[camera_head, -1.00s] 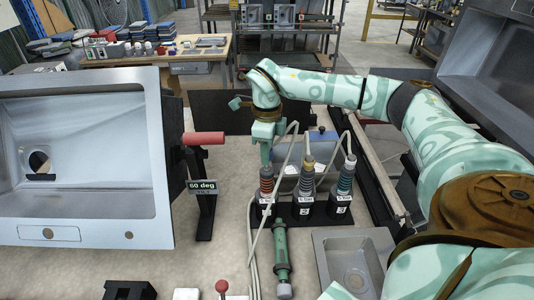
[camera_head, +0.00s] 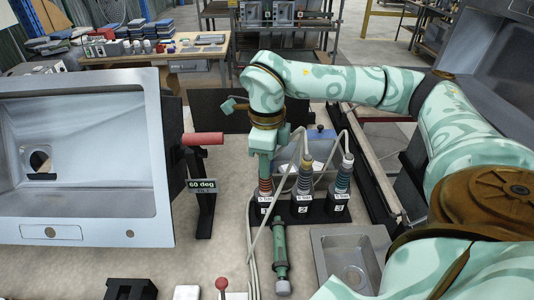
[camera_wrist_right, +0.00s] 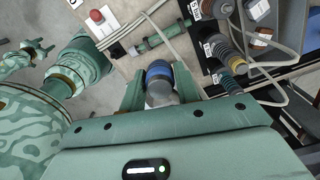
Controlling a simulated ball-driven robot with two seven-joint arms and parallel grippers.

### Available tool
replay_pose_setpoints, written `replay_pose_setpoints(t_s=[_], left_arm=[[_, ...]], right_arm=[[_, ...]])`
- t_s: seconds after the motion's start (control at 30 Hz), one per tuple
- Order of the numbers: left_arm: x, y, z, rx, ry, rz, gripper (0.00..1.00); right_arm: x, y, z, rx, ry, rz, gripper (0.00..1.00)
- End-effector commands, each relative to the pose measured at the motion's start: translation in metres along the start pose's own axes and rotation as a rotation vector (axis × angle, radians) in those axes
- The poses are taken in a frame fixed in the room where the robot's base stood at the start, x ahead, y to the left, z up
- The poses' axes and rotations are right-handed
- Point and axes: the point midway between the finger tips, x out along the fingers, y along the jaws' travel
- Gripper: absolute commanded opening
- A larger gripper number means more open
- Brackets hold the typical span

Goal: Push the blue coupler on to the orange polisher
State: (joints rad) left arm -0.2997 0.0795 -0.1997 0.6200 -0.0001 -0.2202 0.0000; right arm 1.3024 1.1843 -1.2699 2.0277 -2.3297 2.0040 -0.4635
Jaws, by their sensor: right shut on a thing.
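The orange polisher (camera_head: 265,186), with orange rings, stands upright in the left slot of a black holder. In the right wrist view, the gripper (camera_wrist_right: 159,88) is shut on the blue coupler (camera_wrist_right: 158,71), which shows as a blue band with a grey round part. The coupler is hidden behind the fingers in the head view.
Two more polishers, one yellow-ringed (camera_head: 305,177) and one teal-ringed (camera_head: 342,180), stand to the right with hoses looping up. A green tool (camera_head: 280,255) lies in front. A tilted sink (camera_head: 150,160) on a stand is left; a small basin (camera_head: 378,238) is right.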

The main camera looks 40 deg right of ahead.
Motion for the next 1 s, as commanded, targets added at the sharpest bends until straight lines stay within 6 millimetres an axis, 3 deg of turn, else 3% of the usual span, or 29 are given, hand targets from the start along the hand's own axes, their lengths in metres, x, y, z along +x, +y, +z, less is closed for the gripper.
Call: replay_pose_setpoints(t_s=[0.4, 0.63, 0.8, 1.0], left_arm=[[-0.007, -0.001, -0.002, 0.000, 0.003, -0.001, 0.55], [-0.036, -0.003, -0.008, 0.000, 0.012, -0.004, 0.55], [-0.064, -0.004, -0.013, 0.000, 0.018, -0.006, 0.55], [-0.081, -0.005, -0.016, 0.000, 0.022, -0.007, 0.55]], right_arm=[[-0.002, 0.001, 0.000, -0.001, 0.000, 0.000, 0.08], [-0.012, 0.002, 0.009, 0.016, 0.001, 0.001, 0.08], [-0.002, -0.034, 0.029, 0.166, 0.002, 0.000, 0.08], [0.024, -0.088, 0.038, 0.373, 0.002, -0.001, 0.08]])
